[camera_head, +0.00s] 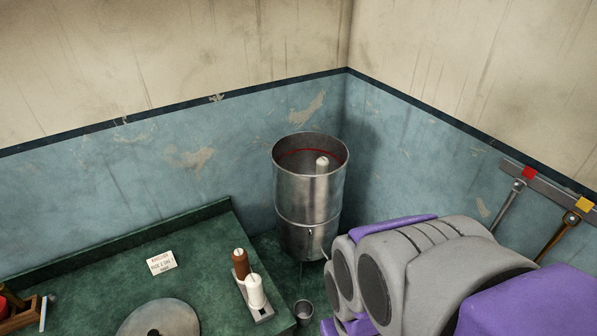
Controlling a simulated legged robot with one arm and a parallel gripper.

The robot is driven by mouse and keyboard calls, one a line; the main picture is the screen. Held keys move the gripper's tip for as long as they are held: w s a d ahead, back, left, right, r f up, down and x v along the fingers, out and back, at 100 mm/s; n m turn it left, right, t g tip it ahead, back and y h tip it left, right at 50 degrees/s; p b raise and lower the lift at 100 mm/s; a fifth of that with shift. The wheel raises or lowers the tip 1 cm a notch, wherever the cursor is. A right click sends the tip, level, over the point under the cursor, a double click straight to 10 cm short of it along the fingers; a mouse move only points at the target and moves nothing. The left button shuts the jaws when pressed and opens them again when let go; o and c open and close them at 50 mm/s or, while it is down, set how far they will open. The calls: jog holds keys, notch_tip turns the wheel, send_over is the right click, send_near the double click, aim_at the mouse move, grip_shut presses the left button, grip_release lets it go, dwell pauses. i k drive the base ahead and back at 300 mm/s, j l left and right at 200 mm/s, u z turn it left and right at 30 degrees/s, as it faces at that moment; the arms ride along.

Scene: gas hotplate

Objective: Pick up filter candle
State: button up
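A tall steel cylinder (309,205), open at the top, stands in the corner; it looks like a water filter. A white candle-shaped piece (322,166) shows inside its mouth; its lower part is hidden by the wall. The task does not say which one is meant. My grey and purple arm fills the lower right, to the right of the cylinder; my gripper's fingers are not visible.
The green counter (110,265) has a raised back edge. A small sign (161,263) and a round grey disc (160,320) are on it. A small metal cup (303,310) is near the counter's right edge.

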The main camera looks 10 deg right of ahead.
aim_at(256, 298)
jog(key=k+j+u, duration=0.15)
jog(key=j+u, duration=0.35)
jog(key=k+j+u, duration=0.1)
jog(key=j+u, duration=0.25)
jog(key=u, duration=0.15)
